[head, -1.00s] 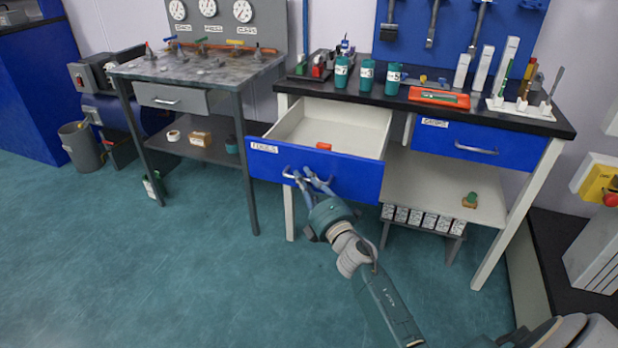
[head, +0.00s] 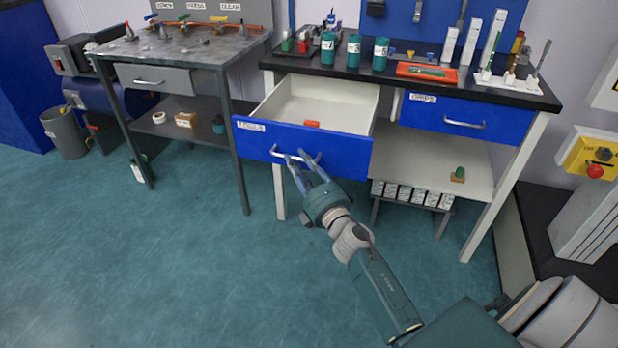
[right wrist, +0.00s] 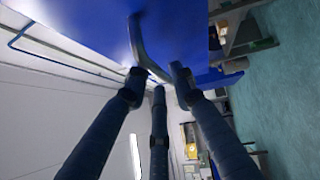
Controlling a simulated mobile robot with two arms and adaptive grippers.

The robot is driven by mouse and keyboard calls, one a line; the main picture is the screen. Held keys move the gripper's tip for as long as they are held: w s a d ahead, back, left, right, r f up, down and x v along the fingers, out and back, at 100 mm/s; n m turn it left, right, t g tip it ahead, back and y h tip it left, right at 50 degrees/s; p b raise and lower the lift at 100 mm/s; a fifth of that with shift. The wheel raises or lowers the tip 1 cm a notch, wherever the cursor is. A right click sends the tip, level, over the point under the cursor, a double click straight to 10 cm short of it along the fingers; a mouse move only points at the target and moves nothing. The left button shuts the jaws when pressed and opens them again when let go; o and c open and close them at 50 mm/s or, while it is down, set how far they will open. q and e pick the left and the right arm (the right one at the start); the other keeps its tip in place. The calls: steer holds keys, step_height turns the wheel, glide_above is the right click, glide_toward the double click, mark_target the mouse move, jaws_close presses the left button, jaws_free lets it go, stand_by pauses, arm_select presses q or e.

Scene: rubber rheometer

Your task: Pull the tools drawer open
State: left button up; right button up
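The tools drawer (head: 345,157) has a blue front with a white label at its left. It is pulled well out of the workbench, showing its pale interior. A small red-orange item (head: 312,124) lies inside. The curved metal handle (head: 315,157) is on the drawer front. My right gripper (head: 296,154) is at the handle, with its fingers apart. In the right wrist view, its fingers (right wrist: 156,85) are spread close around the handle (right wrist: 141,45), with gaps between the tips; contact is unclear. The blue drawer front (right wrist: 90,25) fills the upper left there. My left gripper is out of view.
A second blue drawer (head: 480,122) to the right is shut. The dark bench top (head: 300,65) carries teal cups (head: 328,48), an orange tray (head: 426,72) and a white rack (head: 510,82). A grey table (head: 235,45) stands to the left. The floor in front is clear.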

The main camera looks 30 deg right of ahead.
steer(key=s+f, duration=0.1)
steer(key=s, duration=0.8)
steer(key=shift+s+a+f, duration=0.15)
steer(key=shift+s+a, duration=0.05)
steer(key=shift+a, duration=0.1)
